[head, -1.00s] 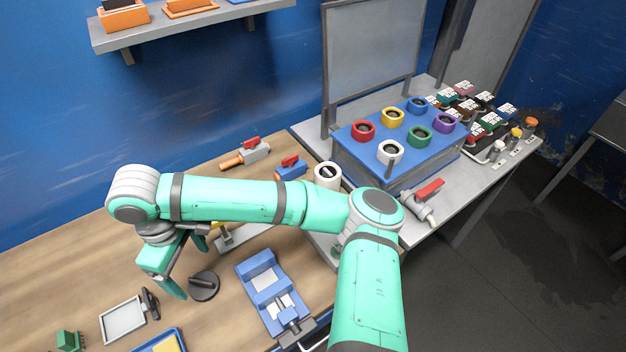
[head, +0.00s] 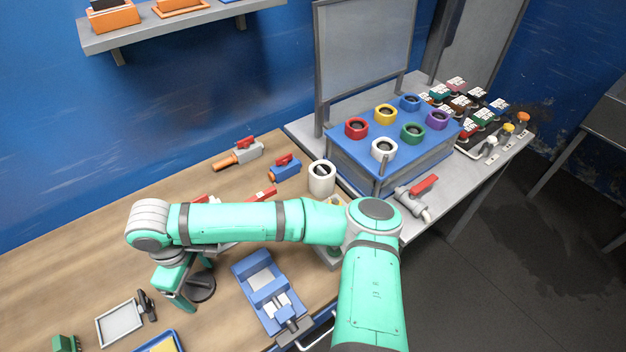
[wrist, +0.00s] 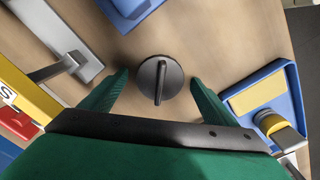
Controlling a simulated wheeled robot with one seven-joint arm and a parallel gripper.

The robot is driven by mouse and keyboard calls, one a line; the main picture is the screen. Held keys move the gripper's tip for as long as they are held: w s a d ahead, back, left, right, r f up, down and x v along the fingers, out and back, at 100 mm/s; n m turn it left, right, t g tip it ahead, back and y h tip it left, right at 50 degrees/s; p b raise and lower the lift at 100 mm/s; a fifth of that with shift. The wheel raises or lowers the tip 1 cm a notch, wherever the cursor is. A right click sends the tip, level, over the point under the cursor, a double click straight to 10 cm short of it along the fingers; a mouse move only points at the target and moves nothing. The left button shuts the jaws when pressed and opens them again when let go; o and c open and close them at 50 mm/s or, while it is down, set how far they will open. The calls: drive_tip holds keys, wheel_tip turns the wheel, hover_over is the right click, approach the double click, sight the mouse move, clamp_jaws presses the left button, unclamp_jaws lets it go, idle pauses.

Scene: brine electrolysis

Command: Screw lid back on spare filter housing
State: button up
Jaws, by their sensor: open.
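The lid is a dark grey disc with a raised bar handle (head: 201,287). It lies flat on the wooden bench. My gripper (head: 181,290) is just beside and above it in the head view, partly covering its left side. In the wrist view the lid (wrist: 159,78) sits between the two spread green fingers of my gripper (wrist: 159,81), with gaps on both sides. The fingers are open and hold nothing. A white open-topped cylinder (head: 321,180) stands near the grey platform and looks like the filter housing; I cannot confirm it.
A blue vise-like fixture (head: 269,292) is right of the lid. A framed grey plate (head: 120,323) and a blue tray (head: 160,343) lie in front. Valves with red handles (head: 285,168) lie behind. My forearm hides part of the bench before the white cylinder.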

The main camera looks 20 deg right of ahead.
drive_tip(key=shift+c, duration=0.3)
drive_tip(key=shift+w, duration=0.1)
drive_tip(key=c, duration=1.2)
drive_tip(key=shift+r, duration=2.5)
